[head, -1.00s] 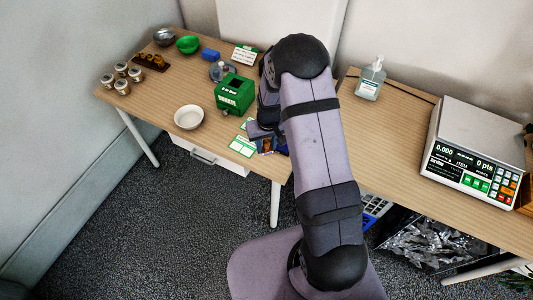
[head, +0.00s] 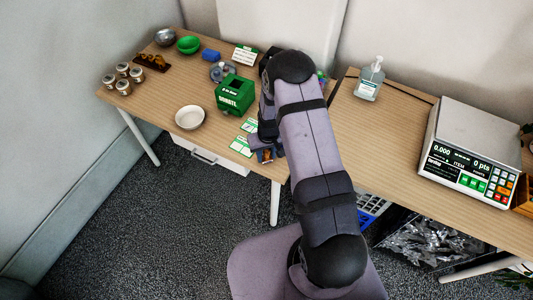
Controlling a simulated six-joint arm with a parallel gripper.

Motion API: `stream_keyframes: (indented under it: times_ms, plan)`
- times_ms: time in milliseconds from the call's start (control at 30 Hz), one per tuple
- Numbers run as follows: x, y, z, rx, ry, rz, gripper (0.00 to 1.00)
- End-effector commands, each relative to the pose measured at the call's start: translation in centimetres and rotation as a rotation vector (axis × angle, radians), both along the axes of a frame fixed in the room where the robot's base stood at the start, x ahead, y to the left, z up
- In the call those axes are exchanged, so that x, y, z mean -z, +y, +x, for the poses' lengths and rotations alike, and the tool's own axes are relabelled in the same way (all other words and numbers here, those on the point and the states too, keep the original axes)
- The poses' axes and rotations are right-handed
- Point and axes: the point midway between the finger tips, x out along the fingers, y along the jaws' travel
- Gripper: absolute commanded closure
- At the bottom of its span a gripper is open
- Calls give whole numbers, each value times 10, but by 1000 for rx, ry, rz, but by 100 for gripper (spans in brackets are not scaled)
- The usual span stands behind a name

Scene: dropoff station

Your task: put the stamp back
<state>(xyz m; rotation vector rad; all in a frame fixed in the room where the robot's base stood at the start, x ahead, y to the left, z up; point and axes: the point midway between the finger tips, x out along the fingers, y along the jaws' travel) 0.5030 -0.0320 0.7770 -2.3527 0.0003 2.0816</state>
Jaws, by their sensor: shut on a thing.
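My gripper (head: 264,148) is low over the near right part of the left table, beside the green-and-white cards. It is shut on the stamp (head: 267,155), of which only a small orange-brown piece shows at the jaws. The arm hides most of the jaws, and I cannot tell whether the stamp touches the table. A dark brown rack (head: 151,63) with several small brown pieces, apparently stamps, stands at the far left of the table.
A green donation box (head: 235,95) and a white bowl (head: 189,117) stand between my gripper and the rack. Several jars (head: 123,87) stand left. Cards (head: 241,146) lie near the front edge. A green bowl (head: 188,45) and a sign (head: 245,55) are behind.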

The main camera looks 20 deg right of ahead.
Motion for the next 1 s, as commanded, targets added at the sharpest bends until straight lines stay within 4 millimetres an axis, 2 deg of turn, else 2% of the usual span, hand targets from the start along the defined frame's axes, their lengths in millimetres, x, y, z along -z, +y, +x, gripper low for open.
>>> stream_keyframes:
  times_ms: [300, 333, 400, 733, 1000]
  plan:
    - [5, 0, 0, 0, 0, 0, 82]
    - [3, 0, 0, -1, 0, 0, 61]
    - [3, 0, 0, -1, 0, 0, 49]
    - [2, 0, 0, -1, 0, 0, 49]
    - [-12, 0, -1, -1, -2, 0, 49]
